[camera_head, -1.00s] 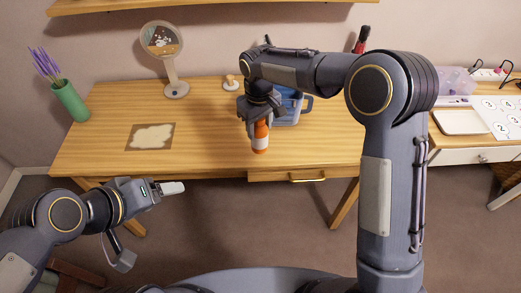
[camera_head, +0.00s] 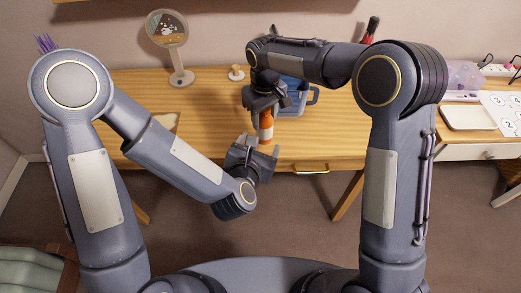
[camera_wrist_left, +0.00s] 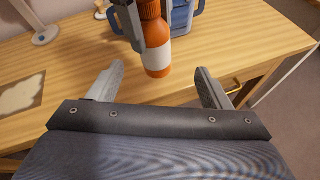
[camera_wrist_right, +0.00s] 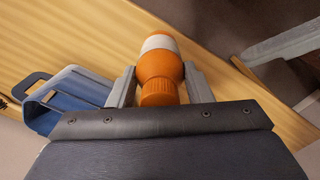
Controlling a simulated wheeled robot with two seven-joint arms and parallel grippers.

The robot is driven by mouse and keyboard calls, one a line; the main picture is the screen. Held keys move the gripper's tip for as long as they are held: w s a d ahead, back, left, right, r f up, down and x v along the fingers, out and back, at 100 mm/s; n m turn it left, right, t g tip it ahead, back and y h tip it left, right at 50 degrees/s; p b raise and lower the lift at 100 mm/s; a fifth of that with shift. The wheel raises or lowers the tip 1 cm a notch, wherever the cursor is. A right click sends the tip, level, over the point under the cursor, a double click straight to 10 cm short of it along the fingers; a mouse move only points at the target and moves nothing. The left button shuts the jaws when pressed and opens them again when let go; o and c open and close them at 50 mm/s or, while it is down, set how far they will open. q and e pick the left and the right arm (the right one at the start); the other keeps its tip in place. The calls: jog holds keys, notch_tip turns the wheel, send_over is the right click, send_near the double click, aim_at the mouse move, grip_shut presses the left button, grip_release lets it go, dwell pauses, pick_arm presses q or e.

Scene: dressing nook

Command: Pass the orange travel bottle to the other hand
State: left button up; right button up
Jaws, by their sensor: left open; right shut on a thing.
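The orange travel bottle (camera_head: 266,124) has a pale band around its middle and hangs upright from my right gripper (camera_head: 267,101), which is shut on its upper part. In the right wrist view the bottle (camera_wrist_right: 160,68) sits between both fingers (camera_wrist_right: 159,88), cap end toward the palm. My left gripper (camera_head: 262,149) is open and empty, just below and in front of the bottle in the head view.
The wooden table (camera_head: 210,100) lies beneath. A blue caddy (camera_head: 296,96) stands right behind the bottle. A round mirror (camera_head: 170,40) and a small wooden knob stand (camera_head: 236,73) are at the back. A white tray (camera_head: 467,117) is at the right.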

aim_at(266, 135)
pick_arm(q)
jog(key=w+f+n, duration=0.1)
jog(key=w+f, duration=0.1)
jog(key=w, duration=0.1)
jog(key=w+d+f+n, duration=0.1)
jog(key=w+f, duration=0.1)
jog(key=w, duration=0.1)
jog(key=w+d+f+n+y, duration=0.1)
jog(key=w+f, duration=0.1)
jog(key=w, duration=0.2)
jog(key=shift+d+f+t, duration=0.2)
jog(key=shift+d+t, duration=0.05)
jog(key=shift+t, duration=0.05)
jog(key=shift+s+d, duration=0.1)
jog(key=c, duration=0.9)
jog(key=shift+c, duration=1.1)
pick_arm(e)
jog(key=o, duration=0.8)
jog(key=shift+a, duration=0.1)
jog(key=o, duration=0.3)
